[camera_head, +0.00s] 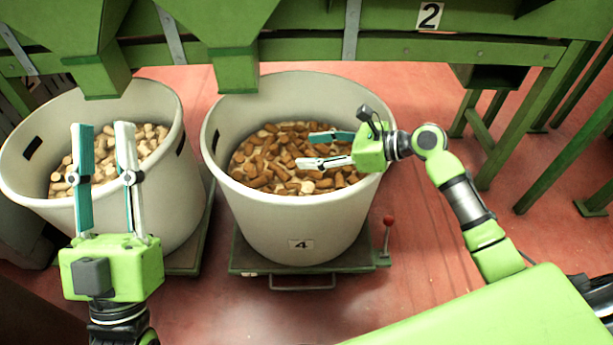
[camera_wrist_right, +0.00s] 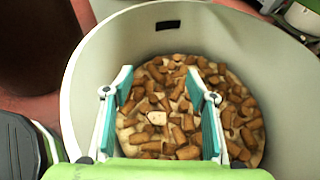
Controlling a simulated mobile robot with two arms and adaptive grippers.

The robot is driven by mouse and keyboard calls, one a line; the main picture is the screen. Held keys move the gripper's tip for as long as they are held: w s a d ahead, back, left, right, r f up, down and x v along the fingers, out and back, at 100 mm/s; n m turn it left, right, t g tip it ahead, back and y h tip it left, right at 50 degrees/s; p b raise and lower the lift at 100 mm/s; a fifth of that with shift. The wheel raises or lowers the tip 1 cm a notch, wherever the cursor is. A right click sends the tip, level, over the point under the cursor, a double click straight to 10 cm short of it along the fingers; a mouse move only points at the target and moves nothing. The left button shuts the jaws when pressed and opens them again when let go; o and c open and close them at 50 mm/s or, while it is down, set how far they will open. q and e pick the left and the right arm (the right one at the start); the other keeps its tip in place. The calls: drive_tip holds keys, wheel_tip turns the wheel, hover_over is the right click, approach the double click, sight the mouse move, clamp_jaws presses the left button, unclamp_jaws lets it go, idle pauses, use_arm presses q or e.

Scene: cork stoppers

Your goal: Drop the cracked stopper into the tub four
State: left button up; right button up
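Tub four (camera_head: 300,226) is a large white tub with a "4" label on its front, partly filled with brown and some pale cork stoppers (camera_head: 268,165). My right gripper (camera_head: 312,151) is open above these stoppers, inside the rim as seen in the head view. The right wrist view shows its two teal-lined fingers apart (camera_wrist_right: 160,105) with nothing held between them. My left gripper (camera_head: 104,130) is open and empty, raised in front of the left tub. I cannot tell a cracked stopper apart from the others in the tub.
A second white tub (camera_head: 165,197) with pale stoppers stands at the left. Green machinery with chutes (camera_head: 235,65) hangs above both tubs. Tub four stands on a green wheeled platform (camera_head: 340,265) beside a red-knobbed lever (camera_head: 388,222).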

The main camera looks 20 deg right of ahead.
drive_tip(key=v, duration=1.2)
idle(0.3)
